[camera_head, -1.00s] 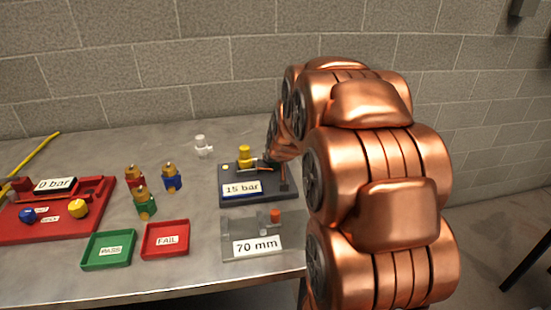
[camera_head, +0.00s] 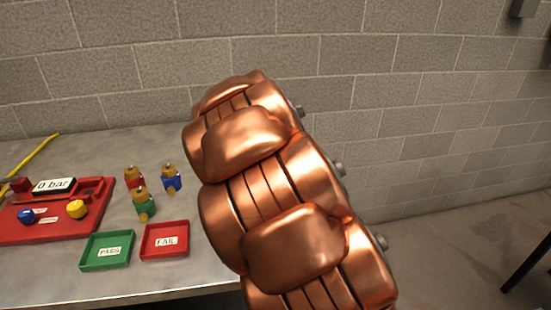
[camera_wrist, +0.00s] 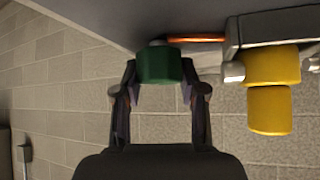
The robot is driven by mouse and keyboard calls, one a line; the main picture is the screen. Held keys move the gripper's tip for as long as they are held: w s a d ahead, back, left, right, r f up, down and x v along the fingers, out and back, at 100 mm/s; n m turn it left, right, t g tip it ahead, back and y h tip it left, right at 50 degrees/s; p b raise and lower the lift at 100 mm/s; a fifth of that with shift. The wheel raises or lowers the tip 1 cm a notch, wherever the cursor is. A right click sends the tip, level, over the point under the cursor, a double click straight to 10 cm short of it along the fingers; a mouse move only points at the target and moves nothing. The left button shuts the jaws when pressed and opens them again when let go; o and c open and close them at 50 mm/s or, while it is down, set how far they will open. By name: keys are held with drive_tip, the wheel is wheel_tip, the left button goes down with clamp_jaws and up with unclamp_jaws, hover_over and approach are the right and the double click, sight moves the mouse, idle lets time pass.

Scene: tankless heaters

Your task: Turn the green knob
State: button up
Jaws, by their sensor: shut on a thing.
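The green knob (camera_wrist: 160,65) shows in the wrist view as a dark green cylinder on a grey surface at the top of the picture. My gripper (camera_wrist: 160,88) is shut on it, with one finger on each side. In the head view my copper-coloured arm hides both the gripper and the knob.
In the wrist view a yellow two-part fitting (camera_wrist: 270,98) on a grey bracket sits close right of the knob, with an orange rod (camera_wrist: 196,39) between. In the head view stand several fittings, a green PASS tray (camera_head: 107,265), a red FAIL tray (camera_head: 165,254) and a red rig (camera_head: 40,232).

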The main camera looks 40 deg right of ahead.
drive_tip(key=o, duration=1.1)
drive_tip(key=shift+o, duration=0.2)
drive_tip(key=shift+r, duration=0.1)
drive_tip(key=v, duration=1.1)
drive_tip(key=shift+s+a+r, duration=0.2)
drive_tip(key=shift+s+r, duration=0.05)
drive_tip(key=shift+r, duration=0.05)
drive_tip(key=s+a+f+n+g+y+p, duration=0.1)
drive_tip(key=s+a+n+g+y+p, duration=0.1)
drive_tip(key=s+a, duration=0.4)
drive_tip(key=s+a+f+n+g+y+p, duration=0.1)
drive_tip(key=s+a+n+g+y+p, duration=0.1)
drive_tip(key=s+a, duration=0.5)
drive_tip(key=s+a+f+n+g+y+p, duration=0.1)
drive_tip(key=s+a, duration=0.6)
drive_tip(key=s, duration=0.9)
drive_tip(key=n+g+y+p, duration=0.1)
drive_tip(key=n+g+p, duration=0.1)
drive_tip(key=n+g, duration=0.1)
drive_tip(key=shift+n, duration=0.5)
